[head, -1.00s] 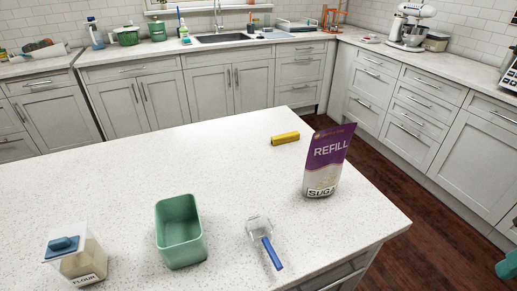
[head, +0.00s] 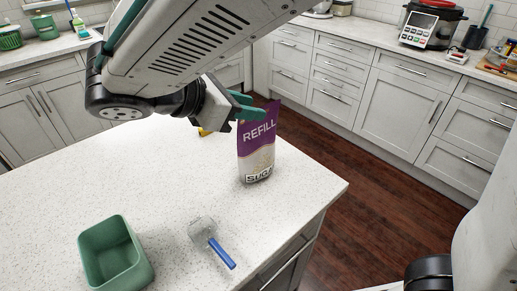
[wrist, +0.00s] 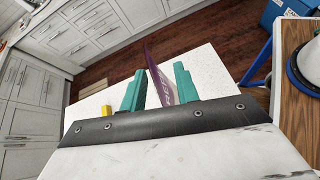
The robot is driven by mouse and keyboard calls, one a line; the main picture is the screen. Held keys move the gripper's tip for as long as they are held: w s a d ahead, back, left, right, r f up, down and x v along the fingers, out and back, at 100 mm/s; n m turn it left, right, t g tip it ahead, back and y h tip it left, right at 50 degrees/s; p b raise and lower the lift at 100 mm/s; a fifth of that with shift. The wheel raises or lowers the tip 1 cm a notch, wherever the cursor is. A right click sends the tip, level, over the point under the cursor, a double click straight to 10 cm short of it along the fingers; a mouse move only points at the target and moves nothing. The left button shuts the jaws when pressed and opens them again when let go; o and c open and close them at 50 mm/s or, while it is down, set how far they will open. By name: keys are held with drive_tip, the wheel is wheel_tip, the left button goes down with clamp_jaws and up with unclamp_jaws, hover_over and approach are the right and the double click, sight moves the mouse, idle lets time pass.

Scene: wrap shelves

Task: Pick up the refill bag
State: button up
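The refill bag (head: 257,155) is a purple and white pouch marked REFILL and SUGAR. It stands upright on the white counter, near its right edge. My gripper (head: 256,107) is at the top of the bag, its teal fingers pointing to the right in the head view. In the wrist view the bag's purple top (wrist: 157,82) lies between the two spread fingers of my gripper (wrist: 160,90), with gaps beside it. The gripper is open, not closed on the bag. The fingers partly hide the bag's upper left corner in the head view.
A green open bin (head: 148,262) and a clear scoop with a blue handle (head: 222,253) stand on the near counter (head: 170,190). A yellow object (wrist: 106,111) is beside the bag, mostly hidden behind my arm in the head view. Dark wood floor lies beyond the counter's right edge.

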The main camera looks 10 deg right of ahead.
drive_tip(key=a+n+t, duration=0.2)
drive_tip(key=a, duration=0.1)
drive_tip(key=h, duration=0.1)
hover_over(257, 143)
drive_tip(key=w, duration=0.3)
drive_tip(key=f, duration=0.3)
drive_tip(key=shift+s+d+f+n, duration=0.25)
drive_tip(key=shift+d+f+n, duration=0.05)
drive_tip(key=shift+d, duration=0.1)
clamp_jaws()
idle(0.7)
